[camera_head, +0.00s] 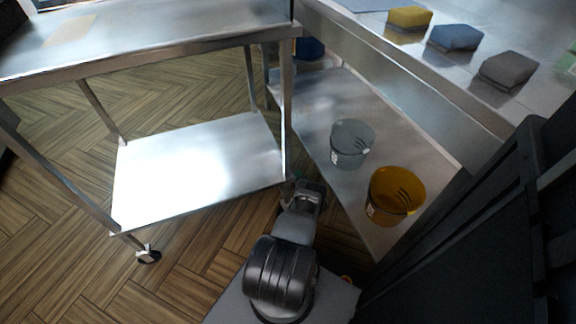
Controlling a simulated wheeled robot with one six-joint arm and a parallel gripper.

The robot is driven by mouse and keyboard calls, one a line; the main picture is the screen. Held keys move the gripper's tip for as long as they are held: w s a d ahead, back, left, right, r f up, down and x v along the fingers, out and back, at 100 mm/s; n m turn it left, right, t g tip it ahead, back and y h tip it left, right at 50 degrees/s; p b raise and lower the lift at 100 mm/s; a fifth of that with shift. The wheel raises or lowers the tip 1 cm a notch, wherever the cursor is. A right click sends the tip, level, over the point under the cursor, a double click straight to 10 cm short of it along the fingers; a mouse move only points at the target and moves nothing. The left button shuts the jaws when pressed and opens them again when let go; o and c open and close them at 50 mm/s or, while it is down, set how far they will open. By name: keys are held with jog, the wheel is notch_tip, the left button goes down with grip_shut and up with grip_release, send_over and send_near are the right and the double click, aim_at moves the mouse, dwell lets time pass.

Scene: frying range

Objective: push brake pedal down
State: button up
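A steel cart (190,160) stands at the left on legs with a lower shelf. A caster (148,256) under its near left leg shows a light metal piece over a dark wheel; I cannot tell the pedal's position there. My gripper (298,183) is low, at the foot of the cart's right leg (285,120). It is seen from above and behind, and my arm hides most of what is under that leg. No brake pedal can be made out clearly there. Whether the gripper touches anything, or is open or shut, cannot be told.
A steel counter with a lower shelf (310,105) stands to the right, close to my arm. The shelf bears a grey bucket (351,146) and a yellow bucket (393,197). Wooden floor (190,265) is clear at the near left.

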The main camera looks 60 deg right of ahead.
jog(key=b+x, duration=0.2)
jog(key=x, duration=0.2)
jog(key=b+x, duration=0.2)
jog(key=x, duration=0.2)
jog(key=shift+w+d+f+b, duration=0.15)
jog(key=shift+w+f+b, duration=0.1)
jog(key=shift+w+b, duration=0.15)
jog(key=shift+w+d+r+b, duration=0.25)
jog(key=shift+w+d+b, duration=0.15)
jog(key=shift+w, duration=0.2)
grip_shut()
